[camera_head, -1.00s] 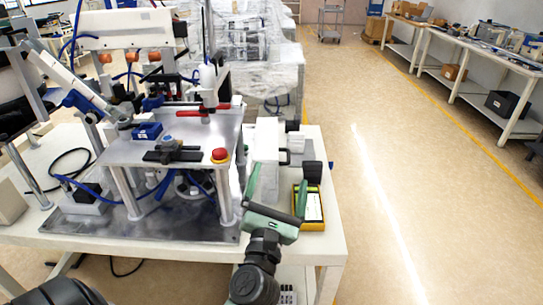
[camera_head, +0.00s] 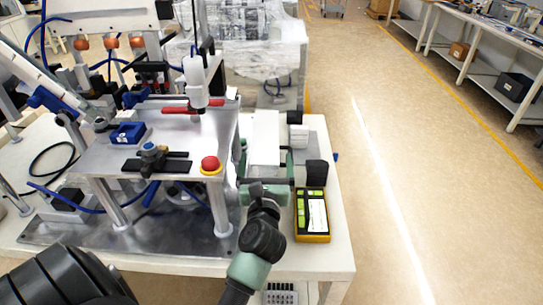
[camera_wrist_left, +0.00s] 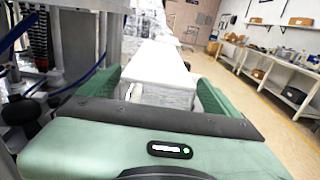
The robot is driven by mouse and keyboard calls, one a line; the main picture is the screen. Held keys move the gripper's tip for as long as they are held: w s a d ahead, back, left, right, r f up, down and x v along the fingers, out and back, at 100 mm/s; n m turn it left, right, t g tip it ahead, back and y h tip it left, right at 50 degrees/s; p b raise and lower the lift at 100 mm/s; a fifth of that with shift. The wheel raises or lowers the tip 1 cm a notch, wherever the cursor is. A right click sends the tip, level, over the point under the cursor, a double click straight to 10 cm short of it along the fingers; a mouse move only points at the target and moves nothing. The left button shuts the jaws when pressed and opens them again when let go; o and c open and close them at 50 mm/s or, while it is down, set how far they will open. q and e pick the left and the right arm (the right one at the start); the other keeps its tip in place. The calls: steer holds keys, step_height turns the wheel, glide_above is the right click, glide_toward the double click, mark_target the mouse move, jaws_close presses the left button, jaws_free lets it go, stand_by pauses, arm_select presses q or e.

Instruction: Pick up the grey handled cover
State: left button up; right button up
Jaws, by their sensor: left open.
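A pale grey-white box-shaped thing (camera_head: 265,135), which looks like the cover, stands on the right part of the white table (camera_head: 340,235). I cannot make out a handle on it for sure. My left gripper (camera_head: 265,156) is open at its near end, with one green finger on either side in the head view. In the left wrist view the pale cover (camera_wrist_left: 158,62) lies ahead between the spread fingers of the gripper (camera_wrist_left: 157,78). Whether the fingers touch it cannot be told. My right gripper is not in view.
A metal fixture plate (camera_head: 165,160) with a red button (camera_head: 211,164) stands close on the left. A black block (camera_head: 318,174), small pale blocks (camera_head: 298,136) and a yellow-edged case (camera_head: 312,214) sit close on the right. The floor (camera_head: 430,200) to the right is open.

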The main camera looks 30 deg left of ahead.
mark_target(265, 147)
arm_select(q)
steer(key=x, duration=0.4)
steer(key=shift+a+f+p, duration=0.1)
steer(key=shift+a+p, duration=0.05)
steer(key=shift+p, duration=0.15)
steer(key=shift+w+a, duration=0.25)
steer(key=shift+w, duration=0.1)
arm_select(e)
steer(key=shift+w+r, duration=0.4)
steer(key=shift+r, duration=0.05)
arm_select(q)
jaws_close()
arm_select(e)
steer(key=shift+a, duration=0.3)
